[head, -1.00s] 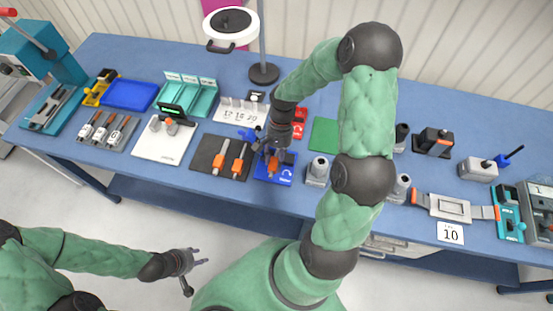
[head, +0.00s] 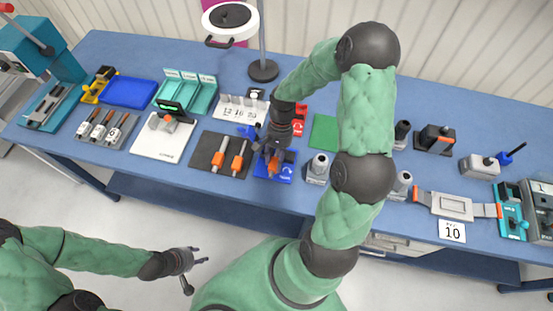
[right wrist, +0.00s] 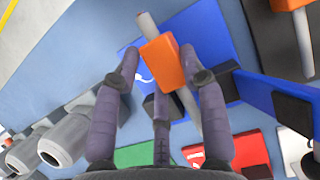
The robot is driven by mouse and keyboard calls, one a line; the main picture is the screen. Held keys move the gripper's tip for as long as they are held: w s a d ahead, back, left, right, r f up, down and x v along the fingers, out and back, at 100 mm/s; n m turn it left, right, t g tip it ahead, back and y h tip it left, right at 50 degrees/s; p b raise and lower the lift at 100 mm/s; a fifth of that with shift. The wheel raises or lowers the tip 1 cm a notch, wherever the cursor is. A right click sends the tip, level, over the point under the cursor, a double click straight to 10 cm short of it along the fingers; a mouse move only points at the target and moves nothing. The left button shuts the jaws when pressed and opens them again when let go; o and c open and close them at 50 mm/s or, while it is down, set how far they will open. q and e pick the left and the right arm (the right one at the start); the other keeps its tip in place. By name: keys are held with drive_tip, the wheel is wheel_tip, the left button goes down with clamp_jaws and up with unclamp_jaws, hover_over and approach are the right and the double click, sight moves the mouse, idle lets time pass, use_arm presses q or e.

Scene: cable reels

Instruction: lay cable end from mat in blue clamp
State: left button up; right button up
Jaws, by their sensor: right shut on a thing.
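The blue clamp (head: 288,171) stands on the bench right of the dark mat (head: 203,160). Its blue plate (right wrist: 215,35) and blue lever (right wrist: 275,92) show in the right wrist view. My right gripper (head: 272,153) is over the clamp, shut on an orange cable end (right wrist: 165,62) with grey ends. The cable end also shows in the head view (head: 273,169). I cannot tell whether it touches the clamp. My left gripper (head: 201,257) is open and empty, in front of the bench.
A red clamp (head: 299,128) stands behind the blue one, and a green pad (head: 324,131) is right of it. Grey cylindrical holders (head: 318,166) stand close on the right. My right arm covers part of the bench.

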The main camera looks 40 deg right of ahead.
drive_tip(key=shift+f, duration=0.15)
drive_tip(key=shift+f+b, duration=0.55)
drive_tip(key=shift+f, duration=0.2)
drive_tip(key=o, duration=1.4)
drive_tip(key=shift+r, duration=0.1)
drive_tip(key=shift+w+d, duration=0.1)
drive_tip(key=shift+w, duration=0.05)
